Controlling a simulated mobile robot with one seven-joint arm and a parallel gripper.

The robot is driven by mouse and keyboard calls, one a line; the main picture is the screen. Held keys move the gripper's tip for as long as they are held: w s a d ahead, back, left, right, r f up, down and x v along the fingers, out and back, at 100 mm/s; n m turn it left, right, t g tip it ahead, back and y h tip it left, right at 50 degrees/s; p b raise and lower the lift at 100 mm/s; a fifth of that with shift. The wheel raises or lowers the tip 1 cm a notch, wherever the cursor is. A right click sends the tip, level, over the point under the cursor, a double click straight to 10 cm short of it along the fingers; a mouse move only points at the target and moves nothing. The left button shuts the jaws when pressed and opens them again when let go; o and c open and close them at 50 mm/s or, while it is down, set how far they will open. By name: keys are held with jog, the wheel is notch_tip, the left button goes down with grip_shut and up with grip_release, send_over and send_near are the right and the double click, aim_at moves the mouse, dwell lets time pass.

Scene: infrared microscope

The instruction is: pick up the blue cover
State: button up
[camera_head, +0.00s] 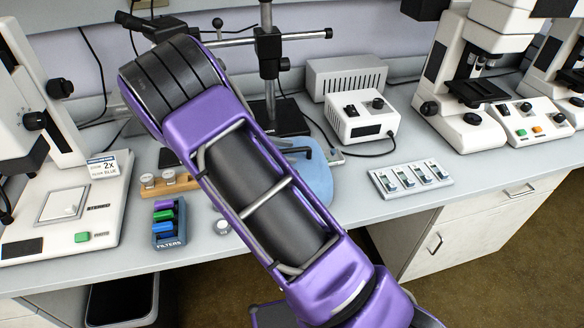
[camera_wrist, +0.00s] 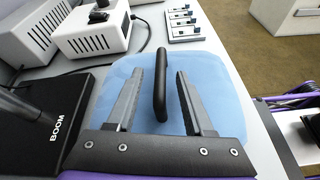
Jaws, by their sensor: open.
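The blue cover (camera_wrist: 215,85) lies on the bench with a black handle (camera_wrist: 160,88) standing up from its top. In the head view the cover (camera_head: 319,180) shows only partly, because my arm hides the rest. In the wrist view my gripper (camera_wrist: 158,71) is open, with one finger on each side of the handle. Gaps show between the handle and both fingers, and nothing is gripped. In the head view my arm hides the gripper.
A black boom-stand base (camera_wrist: 48,122) stands close to the left of the cover in the wrist view. A white control box (camera_head: 362,117) sits behind it. A slide tray (camera_head: 411,178) lies to the right, and a filter rack (camera_head: 168,226) to the left. The bench's front edge is near.

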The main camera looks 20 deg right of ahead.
jog(key=shift+d+f, duration=0.1)
jog(key=shift+d, duration=0.15)
grip_shut()
dwell(1.3)
